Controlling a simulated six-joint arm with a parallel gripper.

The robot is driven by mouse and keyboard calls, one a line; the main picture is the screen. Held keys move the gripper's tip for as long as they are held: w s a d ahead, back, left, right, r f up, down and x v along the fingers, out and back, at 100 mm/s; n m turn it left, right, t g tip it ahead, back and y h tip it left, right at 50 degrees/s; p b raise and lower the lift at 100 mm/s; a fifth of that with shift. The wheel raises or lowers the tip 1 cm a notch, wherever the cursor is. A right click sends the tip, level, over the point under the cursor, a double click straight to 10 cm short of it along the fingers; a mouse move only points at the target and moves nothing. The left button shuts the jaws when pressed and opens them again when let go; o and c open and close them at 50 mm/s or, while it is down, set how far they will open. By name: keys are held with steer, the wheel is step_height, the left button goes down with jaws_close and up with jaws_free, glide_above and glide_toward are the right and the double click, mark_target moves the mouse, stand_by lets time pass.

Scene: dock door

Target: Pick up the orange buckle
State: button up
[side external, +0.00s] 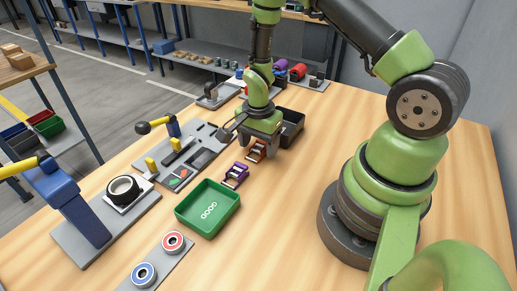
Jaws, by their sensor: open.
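The orange buckle (257,152) lies on the wooden table near the middle of the side external view. My gripper (258,145) is open, pointing down right at the buckle, and its fingers partly hide it. I cannot tell from this view whether the fingers straddle the buckle or touch it. A purple buckle (235,175) lies on the table just in front and to the left of the orange one.
A green tray (183,213) stands in front, with a black bin (298,124) close behind my gripper. A grey fixture plate (150,155) lies left. Red and blue rings (173,242) sit on a front plate. The table's right side is clear beyond my arm.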

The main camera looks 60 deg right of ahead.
steer(key=c, duration=1.1)
